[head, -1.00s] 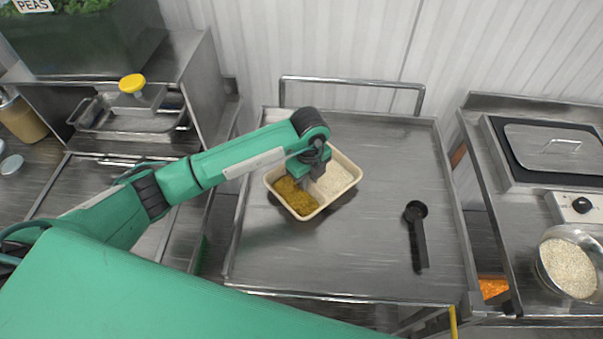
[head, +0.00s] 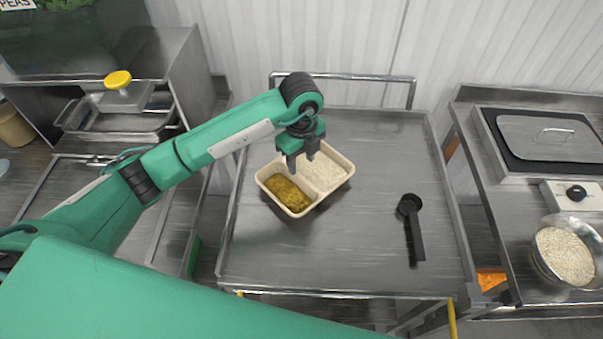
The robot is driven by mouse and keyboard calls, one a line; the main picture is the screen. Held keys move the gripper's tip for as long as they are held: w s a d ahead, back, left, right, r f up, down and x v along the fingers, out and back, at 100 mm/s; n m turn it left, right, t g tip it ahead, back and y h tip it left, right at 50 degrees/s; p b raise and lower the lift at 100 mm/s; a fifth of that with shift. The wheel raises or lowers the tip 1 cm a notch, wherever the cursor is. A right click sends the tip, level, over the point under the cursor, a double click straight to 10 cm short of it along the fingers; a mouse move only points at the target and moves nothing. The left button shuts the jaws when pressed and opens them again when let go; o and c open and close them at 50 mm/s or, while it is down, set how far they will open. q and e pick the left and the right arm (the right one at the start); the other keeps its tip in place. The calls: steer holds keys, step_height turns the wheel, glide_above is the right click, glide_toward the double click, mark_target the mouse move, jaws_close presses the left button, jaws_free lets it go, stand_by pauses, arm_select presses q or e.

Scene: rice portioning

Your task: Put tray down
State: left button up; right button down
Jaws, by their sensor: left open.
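The cream tray (head: 273,200) sits on the steel cart top (head: 340,250), left of its middle. It has two compartments: yellow-brown food (head: 288,194) in the left one and white rice (head: 322,172) in the right one. My left gripper (head: 302,164) is open above the tray, over its divider and far part. Its fingers point down and hide a little of the tray; whether they touch it I cannot tell. My right gripper is not in view.
A black scoop (head: 412,228) lies on the cart's right side. A bowl of grain (head: 565,256) and a lidded appliance (head: 550,140) stand on the right counter. A steel pan (head: 118,120) is at left. The cart's front and middle are clear.

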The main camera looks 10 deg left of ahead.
mark_target(301, 176)
arm_select(q)
step_height(301, 176, up, 5)
steer(key=shift+b, duration=0.4)
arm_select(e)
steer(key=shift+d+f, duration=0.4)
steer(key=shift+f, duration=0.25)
arm_select(q)
steer(key=shift+s, duration=0.1)
steer(key=shift+r, duration=0.1)
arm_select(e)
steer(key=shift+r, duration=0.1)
